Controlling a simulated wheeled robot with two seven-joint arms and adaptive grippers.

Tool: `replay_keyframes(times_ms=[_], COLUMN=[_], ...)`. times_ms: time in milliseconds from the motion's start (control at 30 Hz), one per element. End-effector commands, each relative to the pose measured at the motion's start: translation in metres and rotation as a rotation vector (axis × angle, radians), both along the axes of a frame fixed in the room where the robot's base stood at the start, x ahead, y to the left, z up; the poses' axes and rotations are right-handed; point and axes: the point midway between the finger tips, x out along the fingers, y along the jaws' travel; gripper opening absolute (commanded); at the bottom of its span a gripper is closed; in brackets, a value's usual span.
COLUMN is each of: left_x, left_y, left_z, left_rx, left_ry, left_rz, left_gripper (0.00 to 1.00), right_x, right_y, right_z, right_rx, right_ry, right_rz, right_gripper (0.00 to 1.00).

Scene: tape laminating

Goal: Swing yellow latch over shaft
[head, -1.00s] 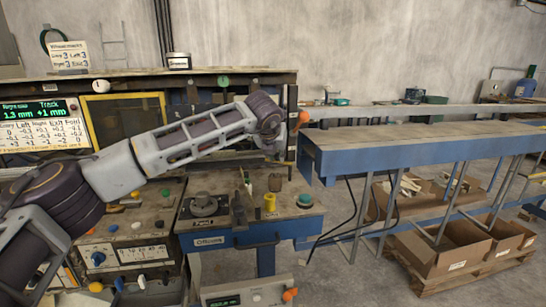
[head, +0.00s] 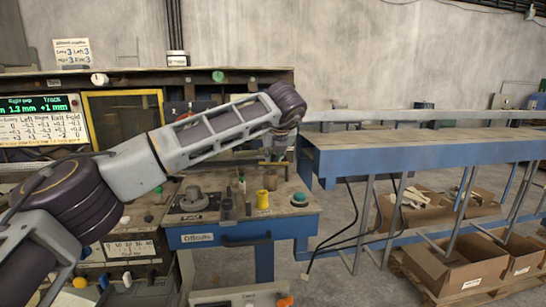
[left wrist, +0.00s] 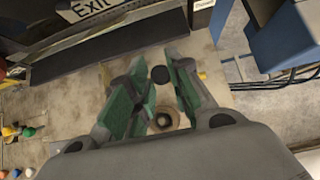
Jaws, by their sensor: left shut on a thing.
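A thin yellow bar (head: 272,163) shows just below my left wrist in the head view; I cannot tell whether it is the latch. A small yellow spot (left wrist: 203,75) lies right of the fingers in the left wrist view. I cannot make out the shaft. My left gripper (left wrist: 158,72) points down over the bench, its green-padded fingers a little apart. A dark round-ended thing (left wrist: 160,74) shows between the fingertips, and the gripper is shut on it. A ring-like round part (left wrist: 163,120) lies below. My right gripper is not in view.
A yellow cylinder (head: 262,200) and a grey round knob part (head: 193,200) stand on the small bench. A blue-sided long table (head: 420,155) stands to the right. Open cardboard boxes (head: 450,270) sit below it. A display panel (head: 42,122) is at the left.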

Motion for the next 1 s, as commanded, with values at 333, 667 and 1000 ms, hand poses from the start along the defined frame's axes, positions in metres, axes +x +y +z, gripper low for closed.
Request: replay_keyframes(times_ms=[333,667,1000], left_x=[-0.006,-0.013,-0.018], left_y=[-0.003,-0.008,-0.012], left_z=[0.001,0.002,0.002], left_rx=[0.000,0.001,0.001], left_ry=[-0.002,-0.002,-0.001], left_rz=[0.152,0.329,0.480], left_gripper=[0.00,0.00,0.00], right_x=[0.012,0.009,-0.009], right_y=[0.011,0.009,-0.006], right_z=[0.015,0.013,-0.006], right_rx=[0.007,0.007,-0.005], right_ry=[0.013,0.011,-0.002], right_rz=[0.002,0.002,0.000], right_gripper=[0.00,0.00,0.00])
